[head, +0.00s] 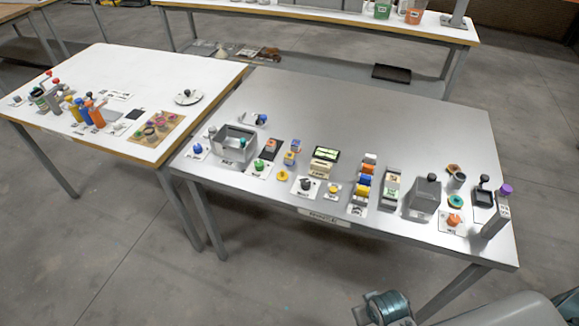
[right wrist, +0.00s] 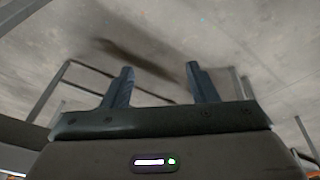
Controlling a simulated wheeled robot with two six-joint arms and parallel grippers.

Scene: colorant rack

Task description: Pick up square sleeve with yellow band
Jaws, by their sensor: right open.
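The square sleeve with a yellow band is too small to single out with certainty in the head view. A small blocky piece with blue and yellow-orange parts (head: 290,158) stands near the middle of the metal table (head: 400,115), and may be it. My right gripper (right wrist: 162,82) is open and empty in the right wrist view, with its two fingers apart over grey floor. No table object shows between the fingers. My left gripper is in neither view.
A grey open box (head: 221,153) stands on the metal table's left part. A row of colored pieces (head: 363,181) and a tall grey block with a purple top (head: 496,213) stand to the right. The metal table's back is mostly clear. A white table (head: 150,75) adjoins on the left.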

